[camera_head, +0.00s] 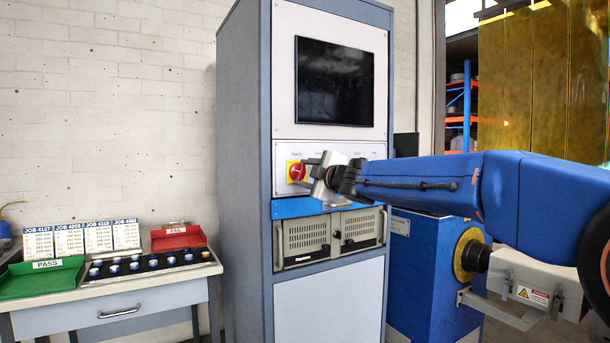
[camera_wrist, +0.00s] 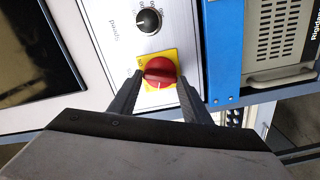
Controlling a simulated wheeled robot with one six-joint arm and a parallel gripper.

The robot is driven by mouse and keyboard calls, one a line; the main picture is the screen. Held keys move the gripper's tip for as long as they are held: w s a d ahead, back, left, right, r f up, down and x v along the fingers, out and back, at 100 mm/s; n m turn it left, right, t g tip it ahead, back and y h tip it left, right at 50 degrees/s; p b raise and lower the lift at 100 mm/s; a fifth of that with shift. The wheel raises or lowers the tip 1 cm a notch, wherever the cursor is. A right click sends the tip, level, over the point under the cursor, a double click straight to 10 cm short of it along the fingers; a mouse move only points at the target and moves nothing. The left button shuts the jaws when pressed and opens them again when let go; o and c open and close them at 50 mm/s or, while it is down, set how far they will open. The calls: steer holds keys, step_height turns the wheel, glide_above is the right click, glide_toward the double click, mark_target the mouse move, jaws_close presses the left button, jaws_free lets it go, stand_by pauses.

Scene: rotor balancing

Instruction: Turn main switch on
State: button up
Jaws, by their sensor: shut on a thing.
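The main switch (camera_head: 296,171) is a red rotary knob on a yellow square plate, set in the white panel of the tall cabinet. In the wrist view the red knob (camera_wrist: 160,70) shows its bar across the picture. My gripper (camera_head: 306,172) reaches in from the right, in front of the panel. In the wrist view my gripper (camera_wrist: 160,84) has one dark finger on each side of the knob, and it is shut on the knob. The exact contact at the fingertips is hard to see.
A black speed dial (camera_wrist: 148,21) sits beside the switch. A dark screen (camera_head: 334,82) is above and a vented unit (camera_head: 305,240) below. A bench at left holds a green tray (camera_head: 42,279), a red tray (camera_head: 178,238) and several small parts. A blue cabinet (camera_head: 415,265) stands at right.

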steer(key=m, duration=0.4)
steer(key=shift+f+m, duration=0.1)
steer(key=shift+m, duration=0.2)
stand_by(0.5)
steer(key=o, duration=1.1)
steer(key=shift+d, duration=0.1)
steer(key=shift+s+d, duration=0.15)
steer(key=shift+s, duration=0.15)
steer(key=v, duration=1.6)
steer(key=shift+s+d, duration=0.25)
